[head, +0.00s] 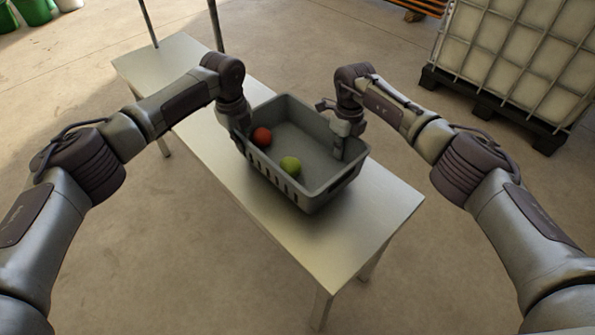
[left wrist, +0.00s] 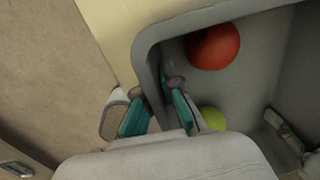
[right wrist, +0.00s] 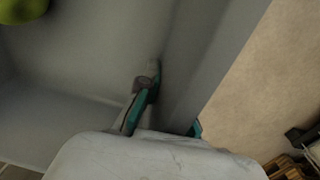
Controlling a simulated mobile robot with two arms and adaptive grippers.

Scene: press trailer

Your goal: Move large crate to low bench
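The large crate (head: 318,190) is grey, with slotted sides, and sits over the low bench (head: 375,219); I cannot tell whether its base fully touches the top. A red ball-like item (head: 262,137) and a green one (head: 290,165) lie inside it. My left gripper (head: 243,138) straddles the crate's left wall; the left wrist view shows one finger inside and one outside, closed on the wall (left wrist: 150,60). My right gripper (head: 338,152) straddles the opposite wall (right wrist: 205,60), with one finger inside against it and the outer finger mostly hidden.
The bench top is bare towards the back left and at the front right corner. A caged white tank (head: 515,55) on a dark pallet (head: 490,105) stands at the back right. Green bins (head: 35,10) are at the far left. Concrete floor around the bench is open.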

